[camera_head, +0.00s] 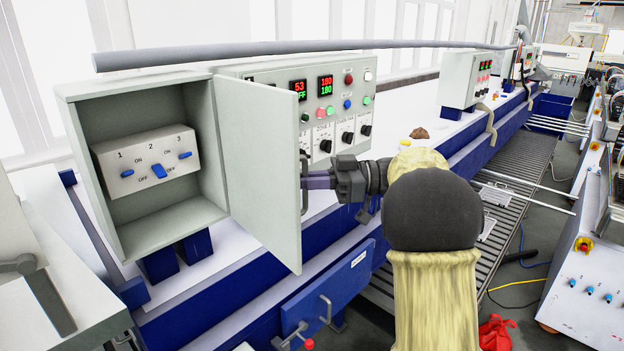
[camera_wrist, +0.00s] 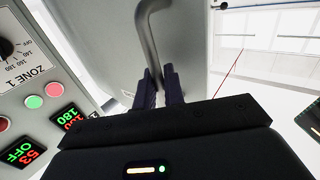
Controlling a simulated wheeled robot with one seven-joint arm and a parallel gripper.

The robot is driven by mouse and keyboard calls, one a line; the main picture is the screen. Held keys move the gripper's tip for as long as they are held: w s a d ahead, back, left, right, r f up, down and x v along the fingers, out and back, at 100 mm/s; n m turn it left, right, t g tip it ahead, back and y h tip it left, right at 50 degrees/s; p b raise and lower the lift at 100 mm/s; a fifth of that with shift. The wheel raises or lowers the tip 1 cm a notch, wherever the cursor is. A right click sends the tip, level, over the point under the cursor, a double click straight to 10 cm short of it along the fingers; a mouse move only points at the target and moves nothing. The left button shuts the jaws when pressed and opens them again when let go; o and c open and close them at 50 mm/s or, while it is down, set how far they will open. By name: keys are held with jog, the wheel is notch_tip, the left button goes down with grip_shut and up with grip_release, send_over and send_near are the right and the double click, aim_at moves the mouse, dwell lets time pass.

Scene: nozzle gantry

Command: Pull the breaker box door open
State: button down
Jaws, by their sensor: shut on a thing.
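The breaker box (camera_head: 88,161) is a grey-green cabinet at the left in the head view. Its door (camera_head: 259,168) stands wide open, swung out to the right, and the inside shows a panel (camera_head: 147,163) with three blue switches. My gripper (camera_head: 309,181) is at the door's outer edge, shut on the door's bar handle (camera_head: 304,184). In the wrist view the grey handle (camera_wrist: 148,40) runs down between the two dark fingers of my gripper (camera_wrist: 158,88), with the door's face (camera_wrist: 190,40) behind it. The handle's gripped part is partly hidden by the fingers.
A control panel (camera_head: 338,120) with displays and knobs stands behind the door. A long grey pipe (camera_head: 250,49) runs above the box. A blue drawer front (camera_head: 330,290) with a handle is below the door. A slatted conveyor (camera_head: 515,180) lies to the right.

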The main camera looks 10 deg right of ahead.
jog(key=shift+r, duration=0.15)
jog(key=c, duration=1.8)
grip_release()
jog(key=shift+o, duration=1.1)
jog(key=shift+w+a, duration=0.15)
jog(key=d+b, duration=0.6)
jog(key=d, duration=1.1)
jog(key=shift+s+d, duration=0.2)
